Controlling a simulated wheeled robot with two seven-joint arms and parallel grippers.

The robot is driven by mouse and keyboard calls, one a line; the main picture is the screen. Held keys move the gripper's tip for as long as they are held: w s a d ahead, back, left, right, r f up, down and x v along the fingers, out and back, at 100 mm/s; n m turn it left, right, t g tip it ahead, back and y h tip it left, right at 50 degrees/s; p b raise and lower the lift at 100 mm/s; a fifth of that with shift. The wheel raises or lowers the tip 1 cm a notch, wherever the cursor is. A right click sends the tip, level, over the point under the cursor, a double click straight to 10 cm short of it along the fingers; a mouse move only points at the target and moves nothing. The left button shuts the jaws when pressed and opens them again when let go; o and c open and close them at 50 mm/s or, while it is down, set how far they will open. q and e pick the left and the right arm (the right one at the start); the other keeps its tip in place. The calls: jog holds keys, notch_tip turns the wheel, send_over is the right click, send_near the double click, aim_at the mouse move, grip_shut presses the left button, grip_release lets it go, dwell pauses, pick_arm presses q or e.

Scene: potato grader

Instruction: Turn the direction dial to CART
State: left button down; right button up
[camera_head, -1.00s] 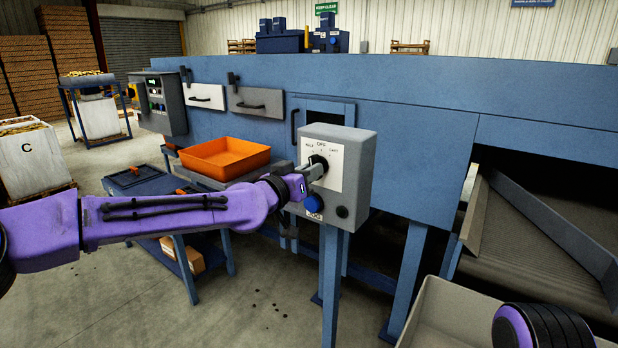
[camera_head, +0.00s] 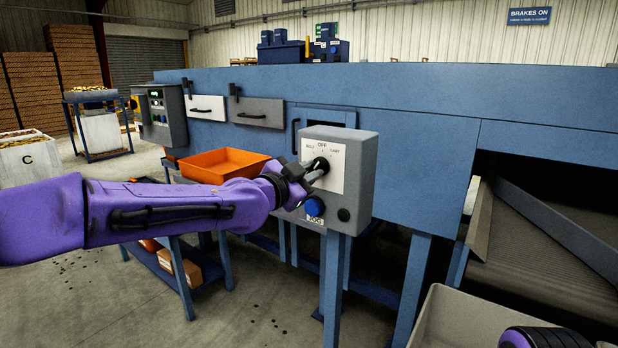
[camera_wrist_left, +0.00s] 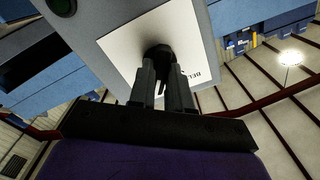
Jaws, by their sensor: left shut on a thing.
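The direction dial (camera_head: 320,165) is a black knob on the white plate of a grey control box (camera_head: 362,172). The plate's labels sit around it, OFF at the top, with one on the left and one on the right too small to read surely. My left gripper (camera_head: 308,174) is shut on the dial from the front left and hides part of it. In the left wrist view the fingers (camera_wrist_left: 162,88) close on the black dial (camera_wrist_left: 160,55); its pointer is hidden. My right gripper is not in view; only part of my right arm shows at the bottom right.
A blue JOG button (camera_head: 314,207) and a dark round button (camera_head: 343,215) sit below the dial. An orange tray (camera_head: 222,164) stands behind my left arm. A grey bin (camera_head: 470,318) and a conveyor (camera_head: 550,235) are at the right.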

pick_arm(q)
jog(key=shift+m, duration=0.6)
jog(key=c, duration=1.1)
grip_release()
jog(key=shift+o, duration=0.2)
jog(key=shift+a, duration=0.1)
jog(key=b+v, duration=0.2)
jog(key=v, duration=0.8)
jog(key=shift+s+b, duration=0.25)
jog(key=shift+b, duration=0.05)
